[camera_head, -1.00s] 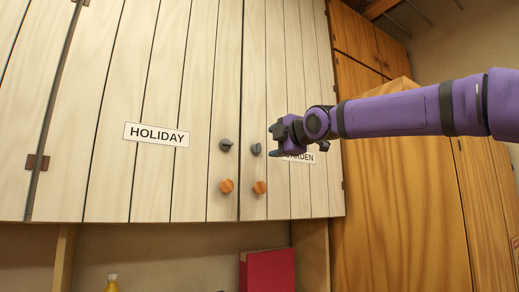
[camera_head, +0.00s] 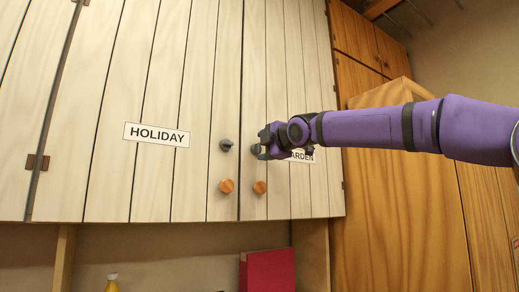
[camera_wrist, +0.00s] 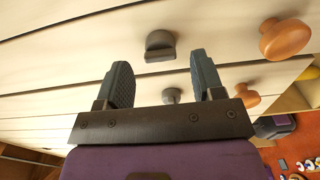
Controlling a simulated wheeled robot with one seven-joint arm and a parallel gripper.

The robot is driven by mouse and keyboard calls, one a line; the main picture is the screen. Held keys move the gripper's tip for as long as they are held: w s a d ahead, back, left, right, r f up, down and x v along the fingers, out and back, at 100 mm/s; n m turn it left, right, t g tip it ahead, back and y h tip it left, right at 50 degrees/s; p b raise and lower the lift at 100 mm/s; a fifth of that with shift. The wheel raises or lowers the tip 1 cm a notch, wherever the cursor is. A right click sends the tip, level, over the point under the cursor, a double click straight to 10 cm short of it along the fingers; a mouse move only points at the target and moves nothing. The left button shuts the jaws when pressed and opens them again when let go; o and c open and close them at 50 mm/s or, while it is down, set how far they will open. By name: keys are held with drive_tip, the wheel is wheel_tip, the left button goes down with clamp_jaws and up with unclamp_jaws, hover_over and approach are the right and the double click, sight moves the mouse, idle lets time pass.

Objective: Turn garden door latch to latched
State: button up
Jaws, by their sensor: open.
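The garden door (camera_head: 283,80) is the right pale plank cupboard door; its GARDEN label (camera_head: 303,156) is partly covered by my gripper. Its small grey latch (camera_head: 255,149) is mostly hidden by my gripper in the head view. In the wrist view the garden latch (camera_wrist: 172,96) shows between my two fingers, near the palm; I cannot tell its turn or whether a finger touches it. My gripper (camera_wrist: 160,65) is open, its fingers on either side of the latch. In the head view my gripper (camera_head: 262,143) is at the door's left edge.
The HOLIDAY door (camera_head: 160,80) is alongside on the left, with a similar grey latch (camera_head: 226,145) close to my fingertips. Orange knobs (camera_head: 227,186) and (camera_head: 259,187) sit below the latches. A red box (camera_head: 267,270) stands under the cupboard.

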sight(253, 153)
drive_tip(key=shift+x, duration=1.45)
drive_tip(key=c, duration=0.9)
drive_tip(key=shift+c, duration=0.2)
